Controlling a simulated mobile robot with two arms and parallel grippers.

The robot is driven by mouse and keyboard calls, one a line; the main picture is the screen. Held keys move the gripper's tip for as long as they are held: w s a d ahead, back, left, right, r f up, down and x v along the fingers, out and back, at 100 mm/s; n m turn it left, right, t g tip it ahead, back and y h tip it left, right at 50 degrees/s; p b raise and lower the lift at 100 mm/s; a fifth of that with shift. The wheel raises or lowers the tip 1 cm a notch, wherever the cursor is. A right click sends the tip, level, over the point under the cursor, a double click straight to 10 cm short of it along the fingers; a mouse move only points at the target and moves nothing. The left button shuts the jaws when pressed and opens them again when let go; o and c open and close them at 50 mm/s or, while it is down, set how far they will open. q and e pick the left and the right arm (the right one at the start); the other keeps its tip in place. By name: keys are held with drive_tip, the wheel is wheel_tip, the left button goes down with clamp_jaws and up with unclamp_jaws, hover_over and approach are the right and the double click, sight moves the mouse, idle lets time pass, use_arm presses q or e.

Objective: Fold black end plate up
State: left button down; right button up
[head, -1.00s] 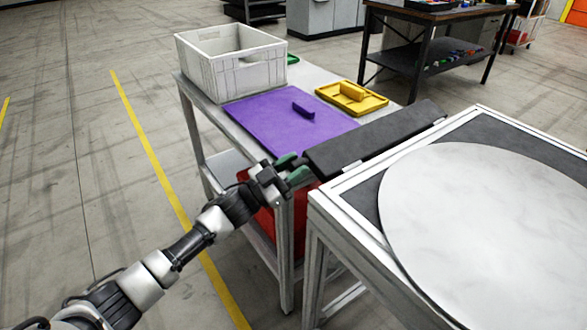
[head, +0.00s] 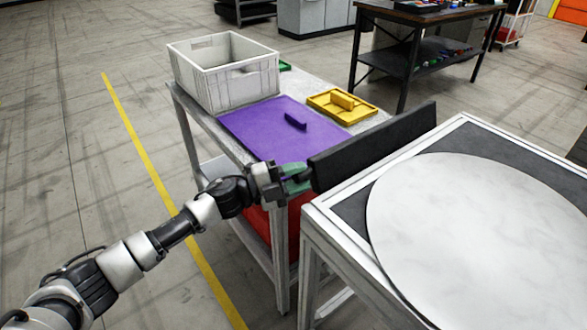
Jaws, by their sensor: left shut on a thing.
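The black end plate (head: 375,148) is a long dark flap along the far-left edge of the metal-framed pallet fixture (head: 340,225). It stands tilted up, its broad face toward me. My left gripper (head: 298,179), with green finger pads, is shut on the plate's left end. The fixture's top is dark with a large round white marbled disc (head: 480,225) on it. My right gripper is not in view.
Behind the plate stands a grey cart (head: 205,130) with a white crate (head: 222,80), a purple mat (head: 270,130), a yellow tray (head: 325,109) and a red bin (head: 257,222) below. A dark workbench (head: 430,25) stands farther back. Floor at left is clear.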

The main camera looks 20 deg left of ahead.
use_arm(q)
drive_tip(key=m+p, duration=0.1)
drive_tip(key=s+d+m+p, duration=0.1)
drive_tip(key=shift+d+r+m+g+y, duration=0.1)
drive_tip(key=shift+r+m+g+y, duration=0.2)
drive_tip(key=shift+m+g+y, duration=0.1)
drive_tip(key=shift+s+d+f+m+p, duration=0.1)
drive_tip(key=shift+s+d+m+p, duration=0.1)
drive_tip(key=shift+d+m+p, duration=0.25)
drive_tip(key=shift+a, duration=0.15)
drive_tip(key=c, duration=0.8)
unclamp_jaws()
drive_tip(key=b+v, duration=0.1)
drive_tip(key=v, duration=0.4)
drive_tip(key=b+v, duration=0.1)
drive_tip(key=v, duration=0.5)
drive_tip(key=shift+r, duration=0.2)
